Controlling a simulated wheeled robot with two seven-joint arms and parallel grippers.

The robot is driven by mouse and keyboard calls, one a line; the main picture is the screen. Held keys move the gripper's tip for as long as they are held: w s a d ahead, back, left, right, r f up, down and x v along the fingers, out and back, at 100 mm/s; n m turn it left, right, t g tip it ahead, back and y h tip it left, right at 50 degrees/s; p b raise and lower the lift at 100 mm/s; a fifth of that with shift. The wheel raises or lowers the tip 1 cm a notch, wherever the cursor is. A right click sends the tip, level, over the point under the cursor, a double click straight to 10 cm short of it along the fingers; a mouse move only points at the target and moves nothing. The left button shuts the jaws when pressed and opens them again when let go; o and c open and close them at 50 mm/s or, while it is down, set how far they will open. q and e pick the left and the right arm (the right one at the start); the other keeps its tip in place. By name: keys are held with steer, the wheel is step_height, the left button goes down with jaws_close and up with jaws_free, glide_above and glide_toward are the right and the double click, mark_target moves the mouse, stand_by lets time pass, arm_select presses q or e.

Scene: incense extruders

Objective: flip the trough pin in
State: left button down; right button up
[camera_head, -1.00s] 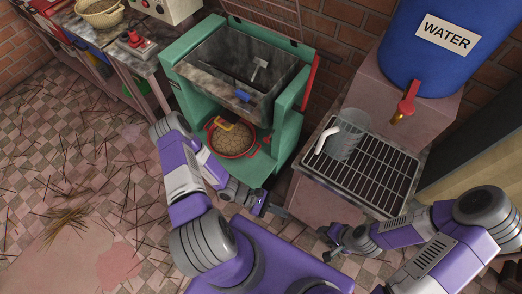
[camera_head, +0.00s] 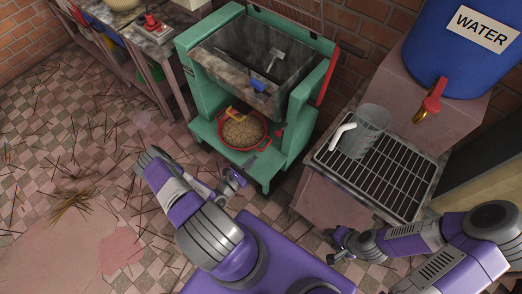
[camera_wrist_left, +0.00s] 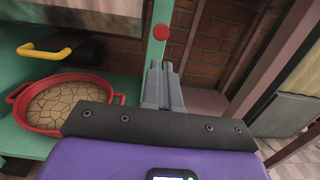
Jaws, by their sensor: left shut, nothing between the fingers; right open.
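The green machine (camera_head: 203,122) carries a dark metal trough (camera_head: 225,49) with a blue handle (camera_head: 258,86) on its front. A small red round knob (camera_head: 279,133) sits on its right front post and shows in the left wrist view (camera_wrist_left: 161,32); I cannot tell whether this is the trough pin. My left gripper (camera_head: 240,177) is shut and empty in front of the machine's lower shelf. In the wrist view its closed fingers (camera_wrist_left: 162,68) point toward the post below the knob, apparently apart from it. My right gripper (camera_head: 332,237) is open and empty, low by the grill stand.
A red pan (camera_head: 262,143) of brown cracked material sits on the lower shelf, below a yellow handle (camera_head: 236,113). A red lever (camera_head: 328,79) is on the machine's right side. The rack stand (camera_head: 397,190) holds a clear jug (camera_head: 371,122). A blue water barrel (camera_head: 440,50) is behind.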

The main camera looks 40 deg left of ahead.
mark_target(277, 135)
arm_select(q)
steer(key=w+b, duration=0.1)
steer(key=w, duration=0.3)
steer(key=w+d, duration=0.1)
steer(key=w, duration=0.3)
steer(key=w+b, duration=0.1)
steer(key=w, duration=0.4)
steer(key=shift+d+r+b, duration=0.2)
steer(key=shift+r+b, duration=0.1)
arm_select(e)
step_height(277, 135, down, 3)
steer(key=shift+r, duration=0.1)
